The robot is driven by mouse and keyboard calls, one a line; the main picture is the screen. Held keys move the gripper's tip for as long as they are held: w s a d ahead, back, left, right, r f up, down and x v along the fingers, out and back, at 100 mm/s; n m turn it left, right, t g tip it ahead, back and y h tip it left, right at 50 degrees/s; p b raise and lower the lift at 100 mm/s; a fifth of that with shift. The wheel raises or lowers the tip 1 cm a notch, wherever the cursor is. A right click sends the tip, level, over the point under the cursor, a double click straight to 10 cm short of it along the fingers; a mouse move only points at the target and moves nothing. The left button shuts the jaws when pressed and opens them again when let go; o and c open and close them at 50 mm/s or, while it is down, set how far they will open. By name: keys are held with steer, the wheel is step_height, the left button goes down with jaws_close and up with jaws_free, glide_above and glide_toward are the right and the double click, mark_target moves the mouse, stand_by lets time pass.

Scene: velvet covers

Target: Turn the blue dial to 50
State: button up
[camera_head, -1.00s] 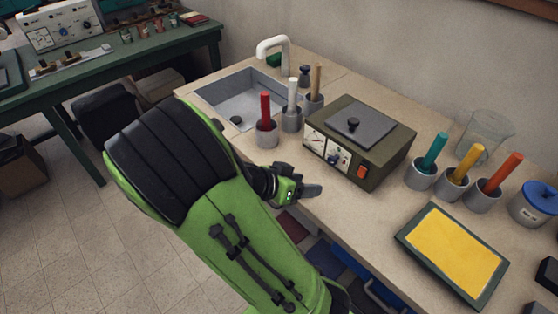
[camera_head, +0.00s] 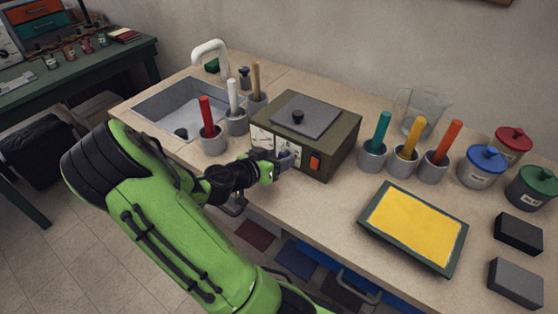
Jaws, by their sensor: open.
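The olive-green box-shaped device (camera_head: 342,145) stands on the counter, with a grey lid plate and black knob on top. Its front carries a white panel (camera_head: 264,138) with gauge markings and an orange-red switch (camera_head: 315,161). My gripper (camera_head: 284,160) is right in front of the panel's lower part, left of the switch, with its jaws open. The blue dial is hidden behind my gripper, so its setting cannot be read. Whether the fingers touch the dial cannot be told.
Grey cups with red (camera_head: 208,117), white and tan handles stand left of the device, close to my arm. Cups with teal (camera_head: 378,131), yellow and orange handles stand right. A yellow tray (camera_head: 369,223) lies at the front right. A sink (camera_head: 147,110) is at the left.

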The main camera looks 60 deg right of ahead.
steer(key=shift+s+d+f, duration=0.1)
steer(key=shift+d+f, duration=0.1)
steer(key=shift+d, duration=0.25)
steer(key=c, duration=1.1)
steer(key=shift+o, duration=0.2)
steer(key=shift+n, duration=0.3)
steer(key=n+g, duration=0.3)
steer(key=n, duration=0.1)
steer(key=shift+w+p, duration=0.25)
steer(key=shift+p, duration=0.1)
steer(key=n+g, duration=0.1)
steer(key=n, duration=0.1)
steer(key=n+g+h+p, duration=0.1)
steer(key=n, duration=0.1)
steer(key=shift+f, duration=0.2)
steer(key=shift+w, duration=0.1)
